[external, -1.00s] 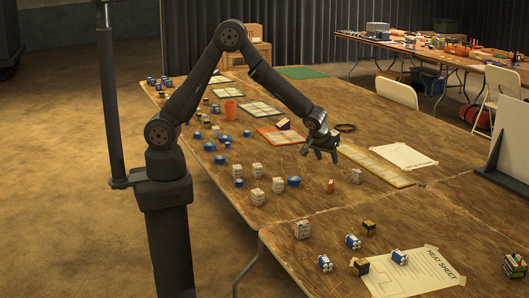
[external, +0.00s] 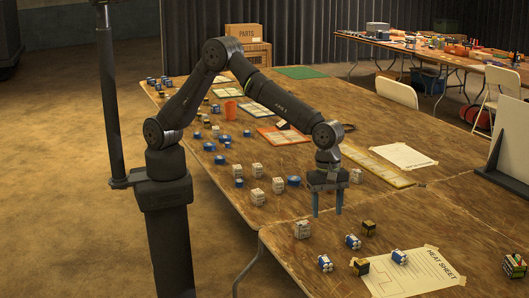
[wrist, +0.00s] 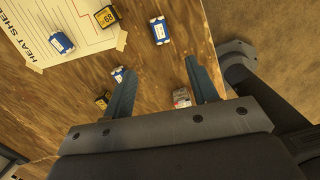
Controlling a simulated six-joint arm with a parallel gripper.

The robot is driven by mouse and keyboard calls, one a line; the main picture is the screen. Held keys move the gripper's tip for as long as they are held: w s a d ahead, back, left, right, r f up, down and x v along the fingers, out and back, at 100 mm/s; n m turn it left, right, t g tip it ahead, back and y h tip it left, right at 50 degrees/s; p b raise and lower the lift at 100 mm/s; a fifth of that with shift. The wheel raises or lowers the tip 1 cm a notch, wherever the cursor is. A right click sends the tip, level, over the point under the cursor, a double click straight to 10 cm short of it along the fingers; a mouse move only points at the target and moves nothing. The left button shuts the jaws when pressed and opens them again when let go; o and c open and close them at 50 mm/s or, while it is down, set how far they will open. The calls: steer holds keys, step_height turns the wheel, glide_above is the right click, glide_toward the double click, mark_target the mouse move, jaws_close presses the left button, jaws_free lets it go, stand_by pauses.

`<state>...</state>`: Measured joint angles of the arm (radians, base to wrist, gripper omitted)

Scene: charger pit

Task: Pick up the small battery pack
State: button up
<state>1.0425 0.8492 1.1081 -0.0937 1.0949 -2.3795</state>
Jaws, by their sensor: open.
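I see several small battery packs, and cannot tell which one the task means. Blue-and-white packs stand near my side: one (external: 325,262) at the front edge, one (external: 352,241) behind it, one on the heat sheet (external: 399,256). A white pack (external: 302,229) stands left of my gripper (external: 327,212). In the wrist view, the white pack (wrist: 182,97) shows red marking beside the right finger, and a blue-and-white pack (wrist: 118,73) lies by the left fingertip, partly hidden. My gripper (wrist: 160,67) is open and empty, pointing down above the table.
Black-and-yellow packs stand near the heat sheet (external: 437,270), one (external: 360,266) at its corner and one (external: 368,228) farther back. Several white and blue packs crowd the table's left side. An orange cup (external: 230,108) stands farther back.

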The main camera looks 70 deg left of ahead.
mark_target(326, 259)
steer(key=f, duration=0.5)
steer(key=d+f, duration=0.1)
steer(key=f, duration=0.5)
steer(key=d+f, duration=0.1)
steer(key=f, duration=0.4)
steer(key=shift+s+f, duration=0.25)
steer(key=c, duration=1.1)
steer(key=shift+r, duration=0.15)
